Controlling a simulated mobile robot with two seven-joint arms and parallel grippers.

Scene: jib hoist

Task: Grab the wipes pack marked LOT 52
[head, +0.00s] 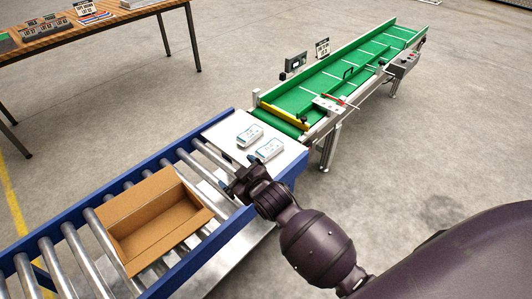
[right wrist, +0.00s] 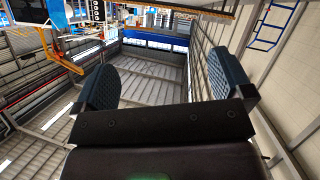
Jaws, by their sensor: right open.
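Two white and teal wipes packs lie flat on the white plate (head: 222,129) at the end of the roller conveyor in the head view. One pack (head: 250,135) is farther back and the other pack (head: 269,150) is nearer, to its right. Their lot marks are too small to read. My right gripper (head: 234,187) is just in front of the packs, near the plate's front edge, apart from both. In the right wrist view its two fingers (right wrist: 162,85) are spread with nothing between them. My left gripper is not in view.
An open, empty-looking cardboard box (head: 155,225) sits on the blue-framed roller conveyor (head: 70,245). A green belt conveyor (head: 345,72) with a yellow bar (head: 285,118) runs behind the plate. A wooden table (head: 110,22) with several items stands at the back left.

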